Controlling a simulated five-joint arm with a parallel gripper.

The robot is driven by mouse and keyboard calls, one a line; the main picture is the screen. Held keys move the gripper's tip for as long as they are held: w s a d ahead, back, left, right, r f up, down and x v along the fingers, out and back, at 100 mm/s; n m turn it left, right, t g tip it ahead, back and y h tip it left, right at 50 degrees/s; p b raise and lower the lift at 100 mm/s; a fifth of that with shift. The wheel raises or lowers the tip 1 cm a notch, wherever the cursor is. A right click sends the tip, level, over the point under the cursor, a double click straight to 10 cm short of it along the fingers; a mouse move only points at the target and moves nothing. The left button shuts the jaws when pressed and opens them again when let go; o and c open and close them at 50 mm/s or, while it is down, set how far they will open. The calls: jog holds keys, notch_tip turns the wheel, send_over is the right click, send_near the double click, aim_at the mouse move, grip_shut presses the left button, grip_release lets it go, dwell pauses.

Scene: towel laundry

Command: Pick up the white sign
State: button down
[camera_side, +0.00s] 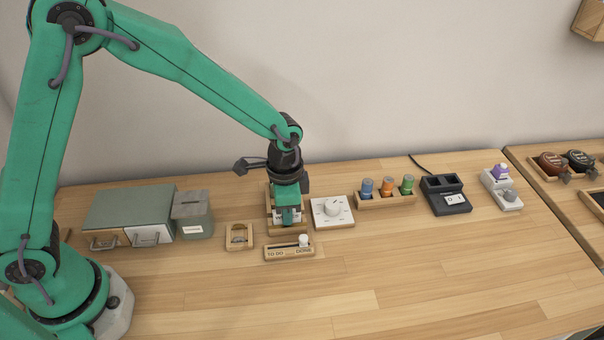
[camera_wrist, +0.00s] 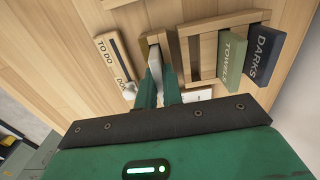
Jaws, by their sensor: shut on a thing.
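My gripper (camera_wrist: 158,80) is shut on a thin pale slab, which looks like the white sign (camera_wrist: 156,66); its face is mostly hidden between the fingers. A green TOWELS sign (camera_wrist: 232,56) and a dark blue DARKS sign (camera_wrist: 264,55) stand in that rack. In the side view, my gripper (camera_side: 288,218) points down at the rack (camera_side: 270,203) and covers most of it. I cannot tell there whether the held sign is clear of the rack.
A TO DO/DONE slider board (camera_side: 289,252) lies in front of the gripper. A small wooden holder (camera_side: 239,237) is to its left, and a white dial box (camera_side: 332,212) is close on its right. The front of the table is clear.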

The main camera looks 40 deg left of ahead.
jog(key=shift+r, duration=0.45)
notch_tip(320, 180, up, 3)
jog(key=shift+r, duration=0.1)
jog(key=s+d+r, duration=0.6)
jog(key=s+d, duration=0.1)
jog(key=s, duration=0.2)
jog(key=shift+s+r, duration=0.2)
jog(key=shift+r, duration=0.2)
jog(key=w+a+f, duration=0.4)
jog(key=w+a, duration=0.6)
jog(key=w, duration=0.2)
jog(key=shift+w+a+f, duration=0.15)
jog(key=shift+w+f, duration=0.2)
jog(key=shift+f, duration=0.05)
jog(key=shift+f, duration=0.2)
jog(key=shift+f, duration=1.6)
